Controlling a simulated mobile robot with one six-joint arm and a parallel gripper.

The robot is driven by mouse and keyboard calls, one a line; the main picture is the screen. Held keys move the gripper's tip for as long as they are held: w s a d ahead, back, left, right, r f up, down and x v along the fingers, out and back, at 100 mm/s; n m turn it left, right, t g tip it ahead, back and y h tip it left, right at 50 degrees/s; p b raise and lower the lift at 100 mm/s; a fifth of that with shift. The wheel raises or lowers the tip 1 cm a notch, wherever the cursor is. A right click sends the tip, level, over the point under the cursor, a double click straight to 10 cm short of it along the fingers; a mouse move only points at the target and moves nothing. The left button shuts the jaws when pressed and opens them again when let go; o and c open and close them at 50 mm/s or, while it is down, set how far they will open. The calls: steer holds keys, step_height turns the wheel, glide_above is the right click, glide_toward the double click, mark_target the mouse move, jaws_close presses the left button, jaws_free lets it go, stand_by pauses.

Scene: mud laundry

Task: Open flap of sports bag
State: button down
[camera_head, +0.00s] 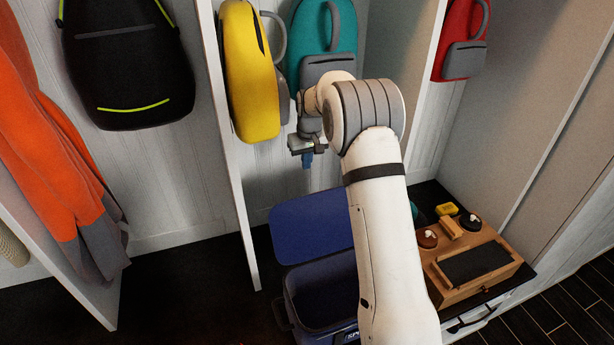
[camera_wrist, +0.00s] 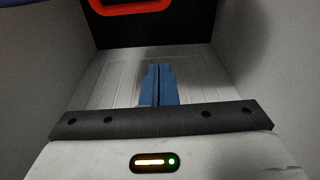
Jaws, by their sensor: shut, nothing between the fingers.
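The sports bag (camera_head: 291,312) is a dark blue, box-shaped bag on the dark floor in the head view, with its open inside showing. Its blue flap (camera_head: 308,228) stands away from the opening, on the far side of the bag. My arm hides the right part of the bag and flap. My gripper (camera_head: 307,162) is above the flap, apart from it, pointing down. In the wrist view my gripper's blue fingers (camera_wrist: 158,84) are together with nothing between them. The bag is not clearly seen in the wrist view.
A yellow backpack (camera_head: 250,75) and a teal backpack (camera_head: 322,35) hang behind my gripper. A white divider (camera_head: 235,165) stands left of the bag. A wooden shoe-care box (camera_head: 470,265) is at the right. Dark floor at the left is clear.

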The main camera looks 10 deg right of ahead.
step_height(320, 180, down, 8)
steer(key=s+p, duration=0.2)
steer(key=p, duration=0.1)
steer(key=shift+s+d+f, duration=0.2)
steer(key=shift+d, duration=0.1)
steer(key=shift+s+b, duration=0.15)
steer(key=shift+b, duration=0.2)
steer(key=shift+t, duration=0.6)
steer(key=s+b, duration=0.1)
steer(key=s+r+b, duration=0.1)
steer(key=s+d+r+b, duration=0.1)
steer(key=s, duration=0.1)
steer(key=shift+s+r, duration=0.1)
steer(key=shift+r, duration=0.1)
